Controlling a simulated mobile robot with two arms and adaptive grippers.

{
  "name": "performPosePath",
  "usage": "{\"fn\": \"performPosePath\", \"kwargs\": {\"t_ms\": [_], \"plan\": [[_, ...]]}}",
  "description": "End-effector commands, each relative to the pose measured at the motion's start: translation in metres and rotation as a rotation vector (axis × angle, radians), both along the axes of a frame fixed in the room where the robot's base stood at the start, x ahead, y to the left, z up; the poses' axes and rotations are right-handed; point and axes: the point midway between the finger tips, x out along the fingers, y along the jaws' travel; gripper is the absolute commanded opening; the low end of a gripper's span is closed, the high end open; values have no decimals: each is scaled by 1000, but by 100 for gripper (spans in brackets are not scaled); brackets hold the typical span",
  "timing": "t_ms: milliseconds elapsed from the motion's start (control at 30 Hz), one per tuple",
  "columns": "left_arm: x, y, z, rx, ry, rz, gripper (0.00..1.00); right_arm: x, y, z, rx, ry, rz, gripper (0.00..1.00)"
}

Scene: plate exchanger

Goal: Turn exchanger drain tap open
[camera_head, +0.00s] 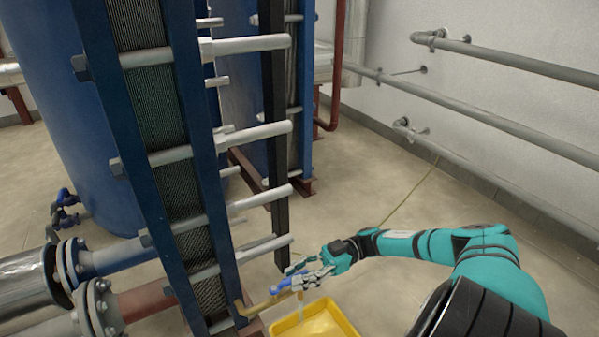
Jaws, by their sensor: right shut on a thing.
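The plate exchanger (188,210) stands on the left, a pack of dark plates between blue end frames with long pale bolts. A brass drain tap (257,308) sticks out from its lower right side. The tap's blue handle (283,284) lies at the fingers of my right gripper (303,277), which is shut on it. The gripper partly hides the handle and tap body. Below the spout there is a thin pale streak that could be water, above a yellow tray (350,328) on the floor. My left gripper is out of view.
Flanged pipes (100,262) join the exchanger at the lower left, near a large blue tank (70,130). A dark vertical bar (275,150) and bolt ends stand close left of my right gripper. Grey pipes (500,115) run along the right wall.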

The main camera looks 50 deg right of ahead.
Motion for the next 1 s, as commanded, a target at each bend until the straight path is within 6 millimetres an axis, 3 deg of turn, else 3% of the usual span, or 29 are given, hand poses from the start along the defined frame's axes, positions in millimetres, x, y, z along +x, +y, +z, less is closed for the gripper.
{"fn": "performPosePath", "kwargs": {"t_ms": [633, 667, 800, 1000], "plan": [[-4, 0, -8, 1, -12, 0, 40, 6, -2, 1, -2, -5, 40, 0], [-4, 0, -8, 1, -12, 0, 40, 6, -2, 1, -2, -5, 40, 22], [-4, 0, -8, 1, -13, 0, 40, 5, -2, 1, -1, -4, 42, 40], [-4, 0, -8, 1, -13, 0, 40, 4, -1, 0, -1, -2, 45, 43]]}}
